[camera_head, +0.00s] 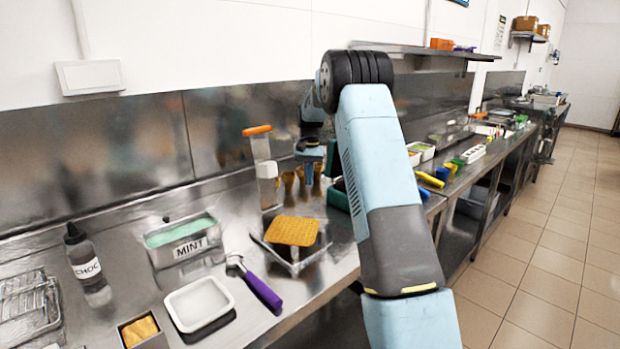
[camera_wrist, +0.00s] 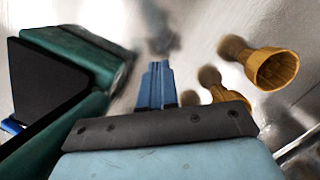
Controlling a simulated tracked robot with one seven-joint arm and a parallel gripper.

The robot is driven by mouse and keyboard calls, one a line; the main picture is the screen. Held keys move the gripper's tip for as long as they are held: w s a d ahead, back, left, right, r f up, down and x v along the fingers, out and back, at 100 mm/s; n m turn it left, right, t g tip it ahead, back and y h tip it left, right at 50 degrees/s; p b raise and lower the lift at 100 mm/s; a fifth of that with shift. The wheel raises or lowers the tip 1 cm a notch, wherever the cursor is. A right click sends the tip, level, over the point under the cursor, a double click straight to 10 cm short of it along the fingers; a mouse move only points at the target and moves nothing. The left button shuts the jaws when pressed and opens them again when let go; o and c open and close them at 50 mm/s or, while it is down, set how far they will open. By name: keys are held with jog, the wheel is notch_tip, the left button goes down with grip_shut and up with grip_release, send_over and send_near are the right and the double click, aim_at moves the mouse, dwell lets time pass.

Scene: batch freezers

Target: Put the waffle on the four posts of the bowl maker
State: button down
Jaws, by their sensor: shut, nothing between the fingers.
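The waffle (camera_head: 292,231) is a flat golden-orange square. In the head view it lies level over a low metal stand (camera_head: 291,264), which looks like the bowl maker. The posts are hidden under the waffle, so I cannot tell how it rests on each. My gripper (camera_head: 309,174) is behind and above the waffle, apart from it, with fingers pointing down. In the wrist view my gripper's blue fingers (camera_wrist: 155,85) are together and empty. The waffle is not seen in that view.
A dark green hinged appliance (camera_head: 337,193) stands right of my gripper and fills the left of the wrist view (camera_wrist: 75,60). Golden cups (camera_wrist: 272,68) stand close by. An orange-topped dispenser (camera_head: 262,160), purple-handled scoop (camera_head: 258,287), mint tub (camera_head: 185,243) and white tray (camera_head: 198,303) are leftward.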

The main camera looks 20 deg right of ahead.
jog(key=c, duration=1.8)
grip_release()
